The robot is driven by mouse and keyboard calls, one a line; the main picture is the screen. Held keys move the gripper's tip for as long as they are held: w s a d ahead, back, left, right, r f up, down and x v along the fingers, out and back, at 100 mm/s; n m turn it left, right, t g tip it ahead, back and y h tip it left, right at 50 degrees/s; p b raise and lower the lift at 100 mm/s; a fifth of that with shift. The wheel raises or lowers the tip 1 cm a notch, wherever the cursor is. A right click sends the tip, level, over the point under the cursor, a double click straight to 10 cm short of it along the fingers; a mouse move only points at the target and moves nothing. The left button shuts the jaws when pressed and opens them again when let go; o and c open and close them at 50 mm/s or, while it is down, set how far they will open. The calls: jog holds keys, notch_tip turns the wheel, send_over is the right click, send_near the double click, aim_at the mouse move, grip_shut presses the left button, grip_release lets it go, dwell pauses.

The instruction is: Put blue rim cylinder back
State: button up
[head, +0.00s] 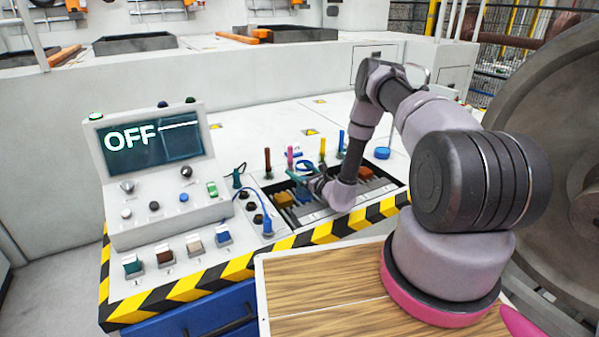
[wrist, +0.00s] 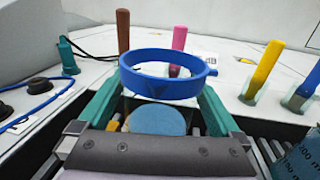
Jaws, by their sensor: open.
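A blue ring-shaped rim with a small stub on its right side (wrist: 165,85) shows in the wrist view, between and just beyond my gripper's teal fingertips. It also shows as a small blue ring (head: 304,166) in the head view. My gripper (wrist: 160,100) is open, with one finger on each side of the ring; whether the fingers touch it I cannot tell. A light blue round disc (wrist: 157,122) lies below the ring, between the fingers. In the head view my gripper (head: 308,180) is low over the dark recess in the white bench. A separate blue round piece (head: 382,153) stands farther right.
Brown (wrist: 123,32), pink (wrist: 178,45), yellow (wrist: 265,68) and blue (wrist: 307,84) upright handles stand behind the recess. A control panel reading OFF (head: 150,140) is at the left. A large grey wheel (head: 545,120) is at the right. The bench's back is mostly clear.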

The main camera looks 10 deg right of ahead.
jog(key=v, duration=1.2)
jog(key=a+r+n+g+y, duration=0.3)
jog(key=a+r+n+y, duration=0.1)
jog(key=r, duration=0.5)
jog(key=a+r+n+g+y, duration=0.3)
jog(key=r+n+y, duration=0.15)
jog(key=r, duration=0.45)
jog(key=s+a+r+n+g+h, duration=0.25)
jog(key=s+r+n+g, duration=0.35)
jog(key=r, duration=0.3)
jog(key=s+a+r+n+g+h, duration=0.1)
jog(key=s+a+r+n+g, duration=0.25)
jog(key=s+r+n, duration=0.4)
jog(key=s+d+r+n+t+h, duration=0.4)
jog(key=s+d+r+t+h, duration=0.2)
jog(key=s+d+r+h, duration=0.5)
jog(key=s+d+r, duration=0.2)
jog(key=s+r, duration=0.2)
jog(key=s, duration=0.1)
jog(key=shift+d+r+t, duration=0.2)
jog(key=shift+r+t, duration=0.05)
jog(key=shift+t, duration=0.1)
